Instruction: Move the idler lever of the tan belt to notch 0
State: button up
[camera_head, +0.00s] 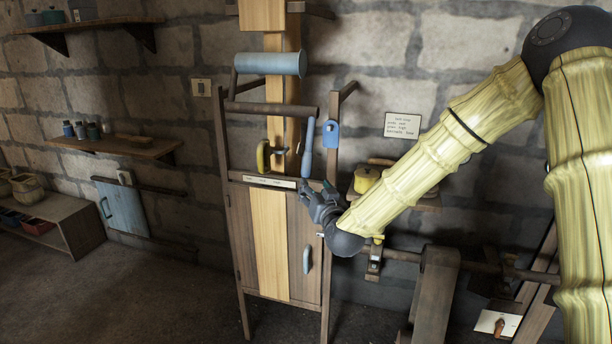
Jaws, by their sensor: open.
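The tan belt (285,88) is a wide pale band that hangs from the top, passes behind the blue roller and the dark bar, and shows again on the cabinet front (268,235). A blue upright handle (308,148) stands right of the belt, above the cabinet's top edge. A yellow curved handle (263,157) stands left of it. A pale marked strip (270,181) lies below; its marks are too small to read. I cannot tell for sure which handle is the idler lever. My gripper (317,188) is open, just below the blue handle; contact is unclear.
A blue roller (270,64) and a dark bar (268,108) cross the wooden frame. A blue tag (330,133) hangs on the right post. A yellow lidded object (367,179) sits on a small shelf right of my gripper. Floor at left is clear.

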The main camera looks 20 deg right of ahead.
aim_at(308, 174)
jog(key=w, duration=0.3)
jog(key=w+p, duration=0.1)
jog(key=w, duration=0.3)
jog(key=w+r+p, duration=0.1)
jog(key=w, duration=0.3)
jog(key=shift+d, duration=0.35)
grip_shut()
